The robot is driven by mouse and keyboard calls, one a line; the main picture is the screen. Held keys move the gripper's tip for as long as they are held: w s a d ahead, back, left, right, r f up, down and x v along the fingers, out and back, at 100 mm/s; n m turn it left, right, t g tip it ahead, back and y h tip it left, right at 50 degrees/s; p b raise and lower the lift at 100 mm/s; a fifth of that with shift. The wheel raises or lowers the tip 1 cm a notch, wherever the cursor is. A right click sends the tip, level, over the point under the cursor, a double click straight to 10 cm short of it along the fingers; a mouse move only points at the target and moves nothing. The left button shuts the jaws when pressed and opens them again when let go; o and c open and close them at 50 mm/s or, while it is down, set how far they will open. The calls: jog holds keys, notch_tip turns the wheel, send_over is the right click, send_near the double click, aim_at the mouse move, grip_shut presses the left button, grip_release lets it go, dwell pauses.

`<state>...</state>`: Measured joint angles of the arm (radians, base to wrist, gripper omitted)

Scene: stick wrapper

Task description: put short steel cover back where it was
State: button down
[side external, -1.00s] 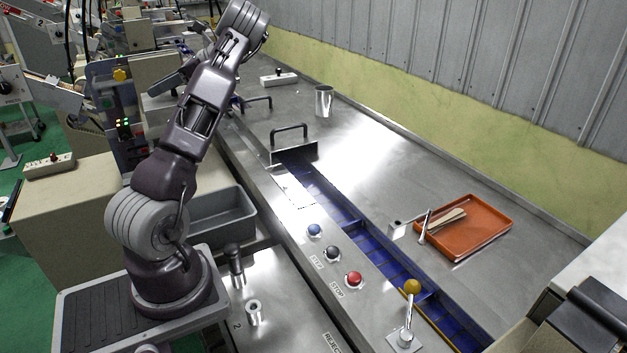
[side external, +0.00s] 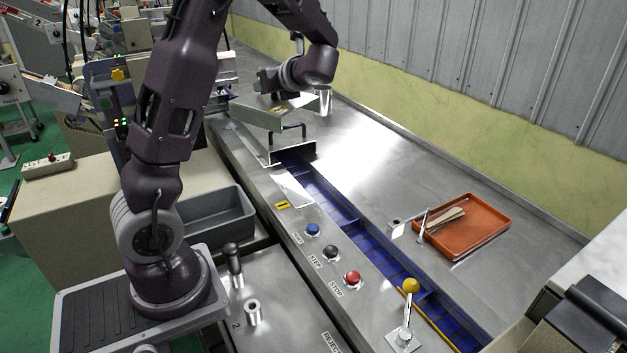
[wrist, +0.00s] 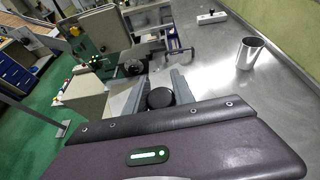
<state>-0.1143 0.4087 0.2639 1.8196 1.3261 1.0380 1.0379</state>
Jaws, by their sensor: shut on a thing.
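My gripper (side external: 277,95) is at the end of my outstretched arm, above the far part of the steel channel in the side view. Its fingers are partly hidden there. A tilted steel cover piece (side external: 254,117) with a yellow label shows just below my gripper, apparently held clear of the bench. In the wrist view, my gripper's two fingers (wrist: 158,96) stand on either side of a round black knob (wrist: 160,98) and are shut on it. How the knob joins the cover is hidden. The open blue channel (side external: 335,205) runs toward the front, beside a cover with a black handle (side external: 292,155).
A steel cup (side external: 325,102) stands on the bench behind my gripper; it also shows in the wrist view (wrist: 249,53). An orange tray (side external: 470,228) is at the right. Several buttons (side external: 331,252) and a yellow-knobbed lever (side external: 408,310) stand near the channel.

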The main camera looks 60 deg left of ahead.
jog(key=w+d+m+t, duration=0.5)
jog(key=w+d+t, duration=0.1)
jog(key=d, duration=0.4)
notch_tip(320, 180, down, 14)
jog(key=shift+w+h, duration=0.15)
jog(key=shift+h, duration=0.25)
jog(key=shift+a+f, duration=0.1)
jog(key=shift+f, duration=0.05)
jog(key=c, duration=1.1)
grip_release()
jog(key=shift+o, duration=0.2)
